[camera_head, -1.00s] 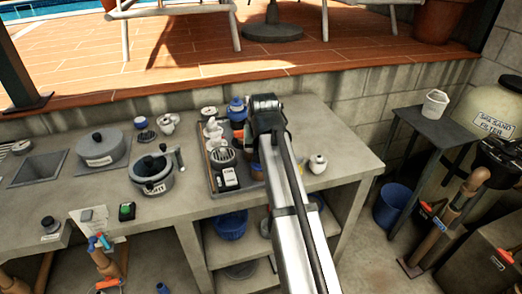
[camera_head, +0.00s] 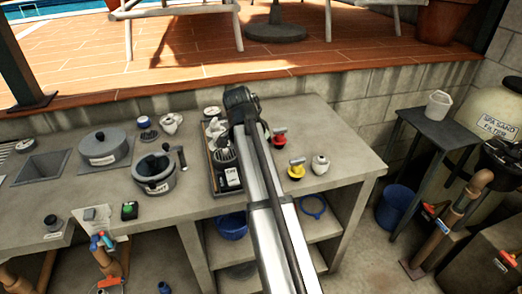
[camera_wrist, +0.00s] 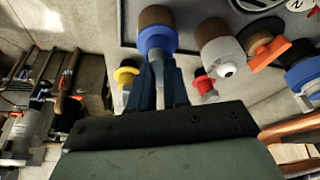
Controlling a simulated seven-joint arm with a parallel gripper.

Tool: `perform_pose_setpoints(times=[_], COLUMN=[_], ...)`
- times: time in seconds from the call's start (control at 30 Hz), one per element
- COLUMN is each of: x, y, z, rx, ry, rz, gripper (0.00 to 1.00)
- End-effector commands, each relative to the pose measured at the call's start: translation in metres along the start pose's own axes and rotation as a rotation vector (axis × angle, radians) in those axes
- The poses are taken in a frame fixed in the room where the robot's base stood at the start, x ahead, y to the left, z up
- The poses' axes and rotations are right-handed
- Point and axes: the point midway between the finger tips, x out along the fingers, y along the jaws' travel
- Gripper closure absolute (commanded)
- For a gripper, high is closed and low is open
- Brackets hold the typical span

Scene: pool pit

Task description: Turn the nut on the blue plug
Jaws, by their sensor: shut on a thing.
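The blue plug (camera_wrist: 156,40) shows in the wrist view as a blue collar with a brown end, at the tips of my gripper (camera_wrist: 157,68). The fingers are shut on it from below in the picture. I cannot tell its nut apart from the rest of it. In the head view my arm's wrist hangs over the back of the tray (camera_head: 213,180) on the counter and hides the blue plug and the fingertips.
A grey pot with a crank (camera_head: 153,173) stands left. In the wrist view a grey-white plug (camera_wrist: 222,52) and an orange part (camera_wrist: 272,54) are close by.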

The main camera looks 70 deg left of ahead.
Motion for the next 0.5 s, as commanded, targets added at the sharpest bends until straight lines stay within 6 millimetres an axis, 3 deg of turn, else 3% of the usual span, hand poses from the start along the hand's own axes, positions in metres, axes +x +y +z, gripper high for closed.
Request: perform_pose_setpoints(times=[0.5], x=[0.0003], y=[-0.0064], z=[-0.0018], rx=[0.457], ry=[-0.001], rz=[0.180], gripper=[1.00])
